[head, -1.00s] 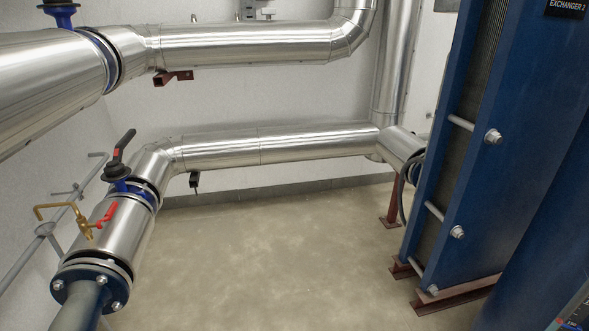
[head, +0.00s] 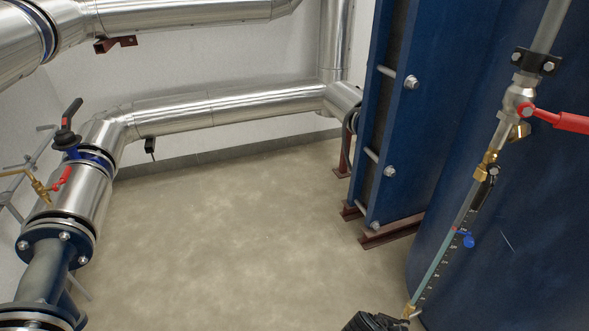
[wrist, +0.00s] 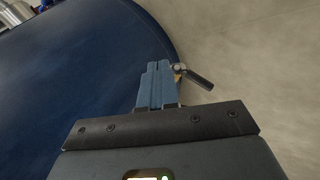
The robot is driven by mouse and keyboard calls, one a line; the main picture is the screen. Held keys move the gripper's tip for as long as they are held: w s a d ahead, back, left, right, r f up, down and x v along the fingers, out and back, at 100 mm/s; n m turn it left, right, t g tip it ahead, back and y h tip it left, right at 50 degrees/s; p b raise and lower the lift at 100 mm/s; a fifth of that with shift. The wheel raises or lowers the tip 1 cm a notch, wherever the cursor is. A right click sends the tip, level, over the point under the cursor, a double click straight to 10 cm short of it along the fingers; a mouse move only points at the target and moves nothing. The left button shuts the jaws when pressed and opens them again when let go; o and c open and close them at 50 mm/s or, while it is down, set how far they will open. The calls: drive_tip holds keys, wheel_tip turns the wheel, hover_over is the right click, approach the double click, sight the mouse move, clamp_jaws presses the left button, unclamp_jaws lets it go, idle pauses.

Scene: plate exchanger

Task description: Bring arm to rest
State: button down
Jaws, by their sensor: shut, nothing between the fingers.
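My gripper (wrist: 159,66) shows in the wrist view with its two blue-grey fingers together and nothing between them. Behind it are a large dark blue curved surface (wrist: 75,70) and the beige floor (wrist: 260,60). A small valve with a dark lever (wrist: 198,80) shows just right of the fingertips; I cannot tell whether the fingers touch it. In the head view the fingers are not visible. A black piece, perhaps part of my arm, shows at the bottom edge there.
A blue plate exchanger (head: 402,120) stands right of centre. A sight tube (head: 465,225) and red-handled valve (head: 524,108) are at the right, before a blue surface. Silver pipes (head: 215,108) run along the back wall; a black-handled valve (head: 68,140) is at left. The middle floor (head: 220,240) is clear.

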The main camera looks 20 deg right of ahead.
drive_tip(key=s+a+r+n+t+y+p, duration=0.2)
drive_tip(key=s+a+r+t+y+p, duration=0.15)
drive_tip(key=s+a+r+p, duration=0.4)
drive_tip(key=s+a+r+n+t+y+p, duration=0.2)
drive_tip(key=s+a+r+t+p, duration=0.3)
drive_tip(key=s+r, duration=0.5)
drive_tip(key=s+r+t+p, duration=0.2)
drive_tip(key=r+p, duration=0.1)
drive_tip(key=r, duration=1.2)
drive_tip(key=s+a+r+t+y+p, duration=0.1)
drive_tip(key=s+r+t+p, duration=0.1)
drive_tip(key=r, duration=1.3)
drive_tip(key=s+a+r+t+y+p, duration=0.1)
drive_tip(key=r+p, duration=0.5)
drive_tip(key=r, duration=0.9)
drive_tip(key=shift+s+t, duration=0.7)
drive_tip(key=shift+t, duration=0.45)
drive_tip(key=c, duration=1.8)
unclamp_jaws()
drive_tip(key=shift+a+y, duration=0.1)
drive_tip(key=shift+y, duration=0.15)
